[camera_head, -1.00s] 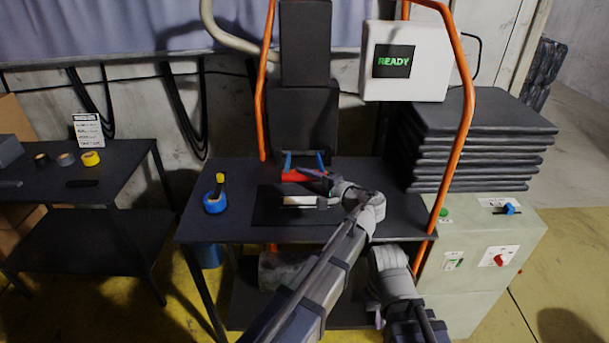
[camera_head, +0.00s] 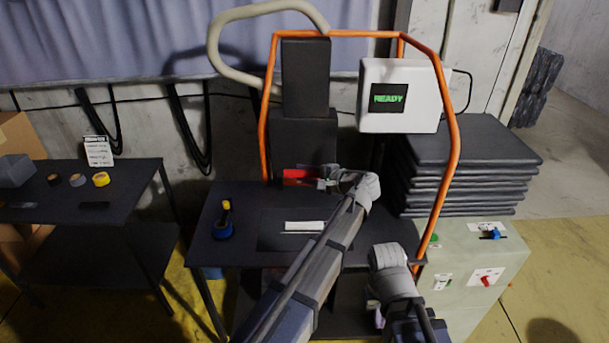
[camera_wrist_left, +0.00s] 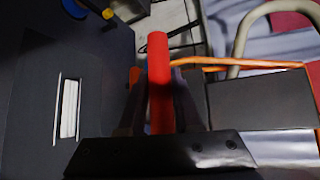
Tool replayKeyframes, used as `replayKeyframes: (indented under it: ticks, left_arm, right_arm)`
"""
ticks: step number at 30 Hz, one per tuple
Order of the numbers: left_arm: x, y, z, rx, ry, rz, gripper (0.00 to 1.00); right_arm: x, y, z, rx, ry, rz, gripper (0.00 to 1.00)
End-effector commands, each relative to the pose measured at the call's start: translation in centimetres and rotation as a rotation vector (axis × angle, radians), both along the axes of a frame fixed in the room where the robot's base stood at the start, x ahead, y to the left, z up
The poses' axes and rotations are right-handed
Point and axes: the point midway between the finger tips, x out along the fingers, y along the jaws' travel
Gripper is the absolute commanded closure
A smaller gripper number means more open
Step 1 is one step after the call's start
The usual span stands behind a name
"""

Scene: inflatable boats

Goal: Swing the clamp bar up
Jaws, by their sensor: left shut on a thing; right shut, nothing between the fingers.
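The red clamp bar (camera_head: 297,176) shows at the back of the work table (camera_head: 205,235), in front of the dark upright press column (camera_head: 303,140). My left gripper (camera_head: 328,183) is shut on it. In the left wrist view the red bar (camera_wrist_left: 159,75) stands between the two dark fingers of my left gripper (camera_wrist_left: 160,95). The bar's pivot is hidden.
A white strip (camera_head: 304,226) lies on the dark mat (camera_head: 268,241). A blue tape roll (camera_head: 223,230) is at the table's left. An orange tube frame (camera_head: 452,150) rises around the station. A screen box (camera_head: 430,95) reads READY. A control cabinet (camera_head: 505,260) stands right.

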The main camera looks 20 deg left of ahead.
Motion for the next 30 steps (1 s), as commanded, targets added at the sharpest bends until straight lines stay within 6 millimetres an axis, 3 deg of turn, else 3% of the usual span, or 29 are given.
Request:
replayKeyframes:
  ticks: [14, 15, 23, 30]
  left_arm:
    - [0.64, 0.11, 0.64, 0.011, -0.009, -0.006, 1.00]
    - [0.66, 0.11, 0.64, 0.011, -0.009, -0.006, 0.66]
    - [0.53, 0.08, 0.56, 0.009, -0.007, -0.004, 0.38]
    - [0.38, 0.08, 0.48, 0.008, -0.005, -0.004, 0.38]
  right_arm:
    - [0.00, 0.00, 0.35, 0.000, 0.000, 0.000, 1.00]
    - [0.00, 0.00, 0.35, 0.000, 0.000, 0.000, 1.00]
    - [0.00, 0.00, 0.31, 0.000, 0.000, 0.000, 1.00]
    - [0.01, 0.00, 0.28, 0.000, 0.000, 0.000, 1.00]
